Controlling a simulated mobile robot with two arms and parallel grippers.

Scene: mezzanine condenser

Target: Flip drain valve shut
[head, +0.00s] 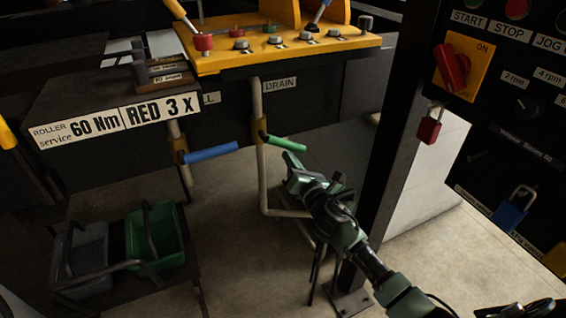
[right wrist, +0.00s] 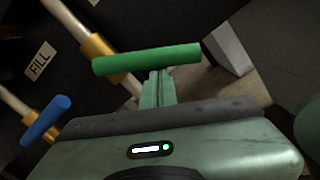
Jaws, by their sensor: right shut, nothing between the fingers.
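The drain valve has a green lever (head: 286,143) on a brass body on a pale vertical pipe, beside the DRAIN label (head: 281,84). The lever sticks out sideways to the right, close to horizontal, dipping slightly. My right gripper (head: 291,160) is at the lever's right end, just below it in the head view. In the right wrist view the green lever (right wrist: 147,59) lies across the tips of my shut fingers (right wrist: 158,86). Nothing is between the fingers. I cannot tell whether the tips touch the lever. My left gripper is not in view.
A blue lever (head: 210,152) on a neighbouring pipe is to the left, near the FILL label (right wrist: 40,62). A dark post (head: 385,150) and control panel (head: 515,120) stand to the right. Grey and green bins (head: 160,240) sit at lower left. Open floor lies below.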

